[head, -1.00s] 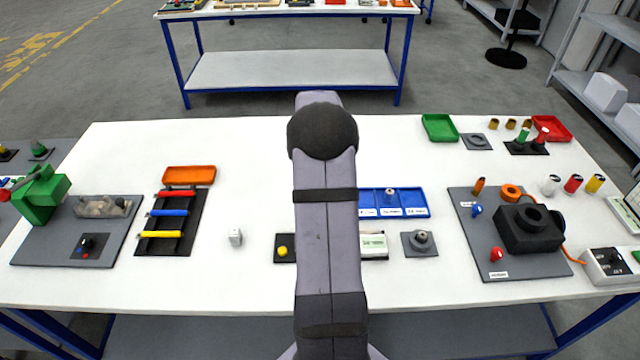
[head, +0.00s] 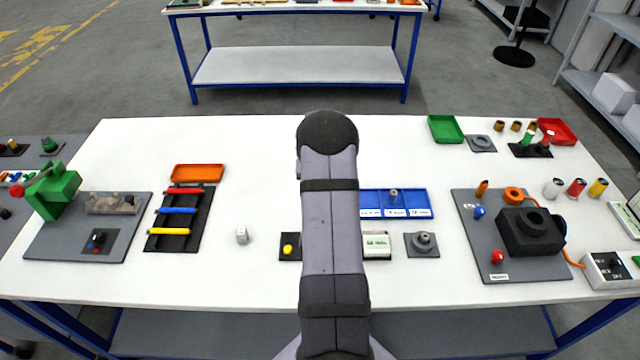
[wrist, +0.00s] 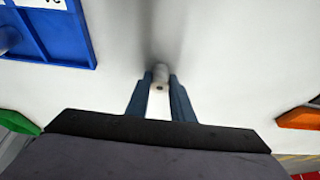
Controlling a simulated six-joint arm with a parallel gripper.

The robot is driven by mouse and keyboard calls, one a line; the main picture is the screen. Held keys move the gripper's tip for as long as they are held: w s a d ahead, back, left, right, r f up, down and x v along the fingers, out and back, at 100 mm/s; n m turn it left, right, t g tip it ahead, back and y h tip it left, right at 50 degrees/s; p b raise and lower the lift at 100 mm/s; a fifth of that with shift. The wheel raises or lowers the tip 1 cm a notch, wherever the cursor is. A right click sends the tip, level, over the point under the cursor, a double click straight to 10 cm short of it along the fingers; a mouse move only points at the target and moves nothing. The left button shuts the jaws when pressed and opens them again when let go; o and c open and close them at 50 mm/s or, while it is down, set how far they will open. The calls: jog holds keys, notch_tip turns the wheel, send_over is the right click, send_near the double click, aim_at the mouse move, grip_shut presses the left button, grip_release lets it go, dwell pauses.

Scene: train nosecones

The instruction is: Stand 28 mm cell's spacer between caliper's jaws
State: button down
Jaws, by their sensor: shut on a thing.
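In the wrist view my gripper (wrist: 161,79) is shut on a small grey cylindrical spacer (wrist: 160,70), held between the two blue-grey fingertips above the white table. In the head view my arm hides the gripper and the held spacer. A blue tray (head: 424,206) with labelled compartments stands right of my arm, with a small grey cylinder (head: 393,194) in it. The blue tray also shows at the upper left of the wrist view (wrist: 45,48). I cannot make out the caliper's jaws; a white block with a green label (head: 377,245) is partly hidden behind my arm.
A grey mount (head: 422,244) stands right of the labelled block. An orange tray (head: 198,173) is further left.

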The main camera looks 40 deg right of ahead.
jog(key=shift+f, duration=0.2)
jog(key=c, duration=1.5)
grip_release()
jog(key=shift+r, duration=0.1)
jog(key=shift+c, duration=0.2)
jog(key=shift+s+r, duration=0.1)
jog(key=shift+r, duration=0.5)
jog(key=b+v, duration=0.3)
jog(key=v, duration=0.8)
jog(key=shift+a, duration=0.1)
